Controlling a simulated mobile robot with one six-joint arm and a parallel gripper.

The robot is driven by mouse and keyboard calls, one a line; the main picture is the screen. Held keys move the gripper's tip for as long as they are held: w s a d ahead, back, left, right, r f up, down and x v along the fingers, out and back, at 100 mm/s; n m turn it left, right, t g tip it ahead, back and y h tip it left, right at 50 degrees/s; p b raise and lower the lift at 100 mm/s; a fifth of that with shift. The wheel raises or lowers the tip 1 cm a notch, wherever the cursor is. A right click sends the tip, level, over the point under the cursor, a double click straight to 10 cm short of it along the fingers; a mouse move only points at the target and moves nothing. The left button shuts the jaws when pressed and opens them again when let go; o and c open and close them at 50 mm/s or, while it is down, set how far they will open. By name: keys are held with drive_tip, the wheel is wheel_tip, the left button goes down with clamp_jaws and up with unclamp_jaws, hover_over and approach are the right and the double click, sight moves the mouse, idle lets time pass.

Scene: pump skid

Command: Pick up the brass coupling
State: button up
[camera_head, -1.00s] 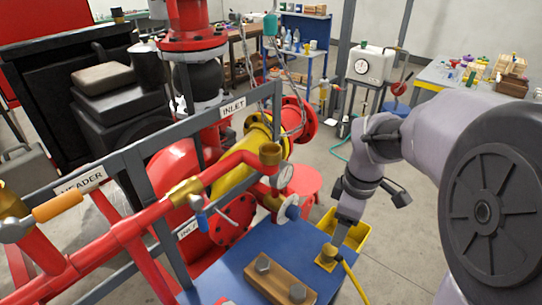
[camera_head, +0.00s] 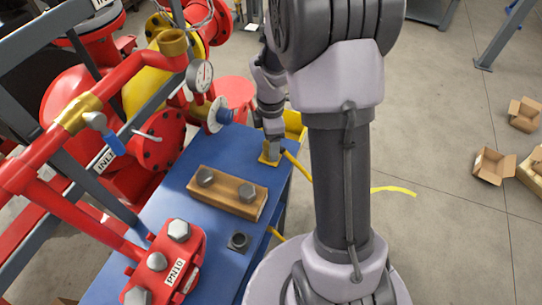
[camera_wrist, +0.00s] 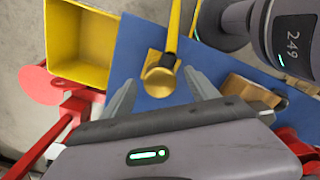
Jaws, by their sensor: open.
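The brass coupling (camera_wrist: 160,80) is a round brass piece on a small square base, with a yellow hose joined to it. It sits on the blue bench top (camera_wrist: 138,42). My gripper (camera_wrist: 161,76) is open, and its two fingers show on either side of the coupling in the wrist view. I cannot tell how far above it they are. In the head view the coupling (camera_head: 268,155) is directly below my gripper (camera_head: 272,140), partly hidden by it.
A wooden block with two bolts (camera_head: 228,190) and a red PN10 flange part (camera_head: 172,262) lie on the bench. A yellow bin (camera_wrist: 82,45) adjoins it. Red pipework with a gauge (camera_head: 201,76) stands left. Cardboard boxes (camera_head: 490,165) lie on open floor at right.

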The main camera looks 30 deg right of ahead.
drive_tip(key=shift+f, duration=0.8)
drive_tip(key=shift+r, duration=0.2)
drive_tip(key=shift+c, duration=0.2)
clamp_jaws()
wheel_tip(320, 180, up, 4)
drive_tip(key=p, duration=0.2)
drive_tip(key=shift+p, duration=0.35)
drive_tip(key=s+a+p, duration=0.1)
drive_tip(key=s+a, duration=0.1)
drive_tip(key=s, duration=0.5)
drive_tip(key=s+a+r+p, duration=0.1)
drive_tip(key=s+a, duration=0.2)
drive_tip(key=s, duration=0.5)
drive_tip(key=shift+s, duration=0.15)
